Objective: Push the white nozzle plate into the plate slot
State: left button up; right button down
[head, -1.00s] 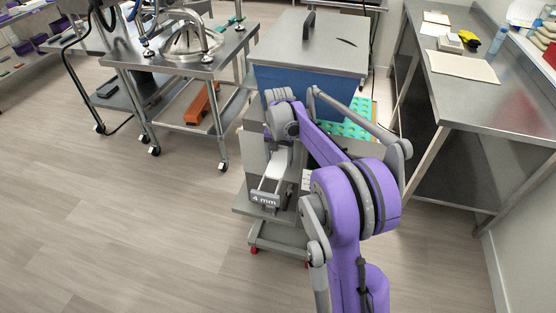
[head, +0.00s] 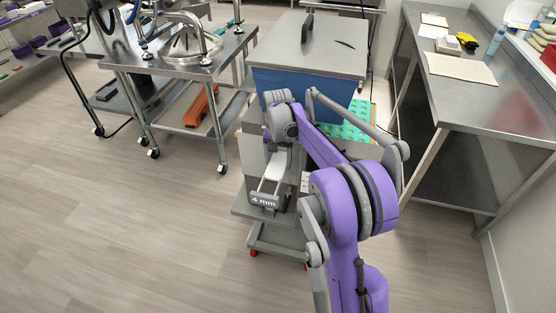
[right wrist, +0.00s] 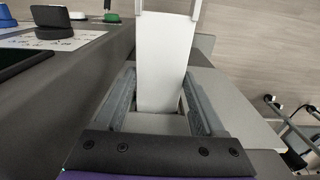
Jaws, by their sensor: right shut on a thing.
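The white nozzle plate (head: 279,166) lies at the front of the grey depositor, with its handle end labelled "4 mm" (head: 263,200) sticking out toward the near left. My right gripper (head: 276,145) is at the plate, mostly hidden behind its own wrist in the head view. In the right wrist view the white plate (right wrist: 165,65) runs between the two grey fingers of my right gripper (right wrist: 160,84), which is shut on it. The plate slot is hidden, so I cannot tell how deep the plate sits. My left gripper is not in view.
The blue hopper (head: 305,83) with a steel lid stands behind my right arm. A teal mould tray (head: 350,127) lies beside it. A steel cart (head: 190,85) stands at left and a steel bench (head: 470,100) at right. The floor at front left is clear.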

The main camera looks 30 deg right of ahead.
aim_at(264, 195)
dwell(0.3)
jog(key=shift+s+a, duration=0.25)
jog(key=shift+a, duration=0.05)
jog(key=shift+s+a+b, duration=0.3)
jog(key=shift+s+a, duration=0.8)
jog(key=shift+a, duration=0.2)
jog(key=shift+s+a+b, duration=0.3)
jog(key=shift+s+a, duration=0.8)
jog(key=shift+a, duration=0.2)
jog(key=shift+s+a, duration=1.25)
jog(key=shift+a, duration=0.2)
jog(key=shift+s+a, duration=1.25)
jog(key=shift+a, duration=0.2)
jog(key=shift+w+d, duration=0.1)
jog(key=shift+d, duration=0.05)
jog(key=shift+w+d, duration=1.35)
jog(key=shift+d, duration=0.25)
jog(key=shift+w+d, duration=1.35)
jog(key=shift+d, duration=0.2)
jog(key=shift+w+d+r+p, duration=0.1)
jog(key=shift+w+d+p, duration=0.1)
jog(key=shift+w+d, duration=1)
jog(key=shift+w+d+p, duration=0.2)
jog(key=shift+w+d, duration=0.75)
jog(key=shift+d, duration=0.4)
jog(key=shift+w+d, duration=0.1)
